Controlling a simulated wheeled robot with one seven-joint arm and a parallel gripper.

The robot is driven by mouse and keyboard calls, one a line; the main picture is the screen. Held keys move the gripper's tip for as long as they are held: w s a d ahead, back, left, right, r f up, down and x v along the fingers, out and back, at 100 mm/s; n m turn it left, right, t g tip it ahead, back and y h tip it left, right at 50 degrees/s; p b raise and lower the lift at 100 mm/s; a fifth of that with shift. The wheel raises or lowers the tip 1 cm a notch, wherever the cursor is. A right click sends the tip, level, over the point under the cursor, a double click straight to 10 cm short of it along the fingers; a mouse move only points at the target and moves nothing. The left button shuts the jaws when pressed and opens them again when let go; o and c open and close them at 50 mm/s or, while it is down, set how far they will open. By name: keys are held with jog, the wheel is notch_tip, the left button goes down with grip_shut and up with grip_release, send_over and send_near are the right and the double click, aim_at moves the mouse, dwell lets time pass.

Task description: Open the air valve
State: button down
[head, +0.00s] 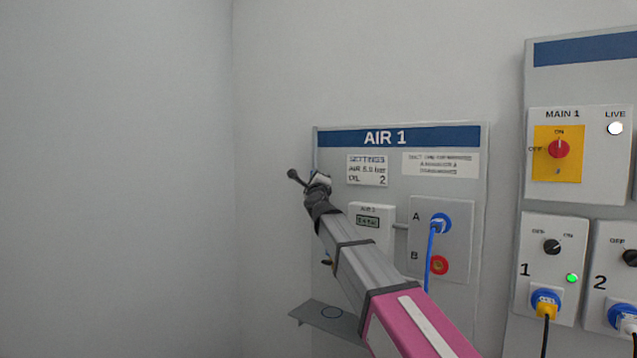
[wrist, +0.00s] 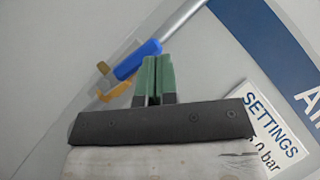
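The air valve has a blue lever handle (wrist: 138,60) on a brass-coloured body (wrist: 106,78), seen in the wrist view on a pale pipe (wrist: 182,24). The handle slants up to the right, roughly along the pipe. My gripper (wrist: 158,62) has its two green fingers together, with nothing visible between them. Their tips overlap the handle's lower right edge in the picture; I cannot tell whether they touch it. In the head view my arm reaches to the left edge of the AIR 1 panel (head: 455,138) and hides part of it. The fingertips are not clear there.
A small shelf (head: 330,313) juts out below the panel. A blue hose (head: 430,262) hangs from outlet A (head: 441,223), above a red outlet B (head: 439,265). A power panel (head: 580,85) with a red main switch (head: 558,149) stands at right. The left wall is bare.

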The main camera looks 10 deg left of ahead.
jog(key=shift+w+a+r, duration=0.15)
jog(key=shift+a+r, duration=0.1)
jog(key=shift+a, duration=0.05)
dwell(0.4)
dwell(0.3)
jog(key=v, duration=1)
jog(key=shift+s+f, duration=0.2)
jog(key=shift+s, duration=0.1)
jog(key=x, duration=0.5)
jog(key=w+f+m+t+h, duration=0.2)
jog(key=f+m+h, duration=0.1)
jog(key=m+h, duration=0.3)
jog(key=w+d+f+m+t+h, duration=0.1)
jog(key=w+f+m+t+h, duration=0.1)
jog(key=m+h, duration=0.5)
jog(key=shift+f+m+h, duration=0.3)
jog(key=shift+f+m, duration=0.15)
jog(key=shift+m, duration=1.55)
